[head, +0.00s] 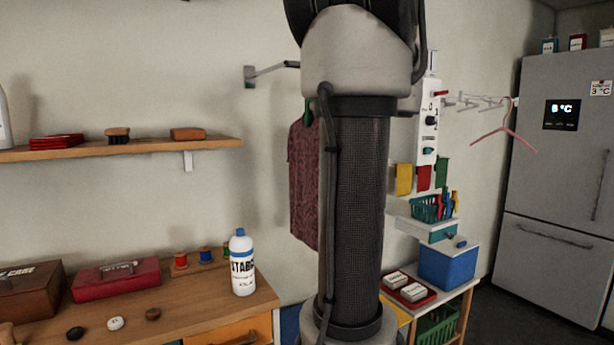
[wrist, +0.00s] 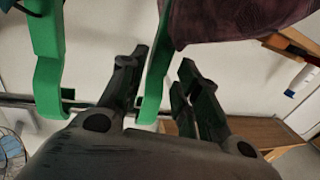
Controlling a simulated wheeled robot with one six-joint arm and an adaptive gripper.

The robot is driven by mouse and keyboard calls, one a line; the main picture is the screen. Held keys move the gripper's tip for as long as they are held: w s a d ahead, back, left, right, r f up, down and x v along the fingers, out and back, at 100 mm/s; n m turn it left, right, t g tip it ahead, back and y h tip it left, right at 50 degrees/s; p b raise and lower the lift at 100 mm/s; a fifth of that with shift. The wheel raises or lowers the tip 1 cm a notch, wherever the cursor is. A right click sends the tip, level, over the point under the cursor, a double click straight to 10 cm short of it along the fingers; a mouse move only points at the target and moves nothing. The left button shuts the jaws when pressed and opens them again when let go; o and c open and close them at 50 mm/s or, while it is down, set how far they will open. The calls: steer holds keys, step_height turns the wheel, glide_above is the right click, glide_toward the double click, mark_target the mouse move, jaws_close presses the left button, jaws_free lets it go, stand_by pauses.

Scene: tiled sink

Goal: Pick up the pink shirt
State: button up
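The pink shirt (head: 303,185), dark and mottled, hangs below a wall rod in the head view, partly hidden by my arm. A bit of its green hanger (head: 308,112) shows above it. In the wrist view the shirt (wrist: 235,18) fills the top right, next to a green hanger part (wrist: 154,85). My gripper (wrist: 160,62) is open, its dark fingers apart on either side of that green part. I see gaps beside it, but contact is hard to judge. Another green piece (wrist: 47,65) stands left of the fingers. The head view does not show the gripper.
A wall rod (head: 270,70) holds the shirt. A wooden table (head: 215,305) with a white bottle (head: 242,263) stands at the left, below a shelf (head: 210,144). A pink hanger (head: 505,132) hangs on a rack at the right, near the fridge (head: 560,185).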

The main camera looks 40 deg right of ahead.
steer(key=w, duration=0.6)
steer(key=shift+d+f, duration=0.2)
steer(key=shift+f, duration=0.05)
steer(key=shift+s, duration=0.1)
jaws_close()
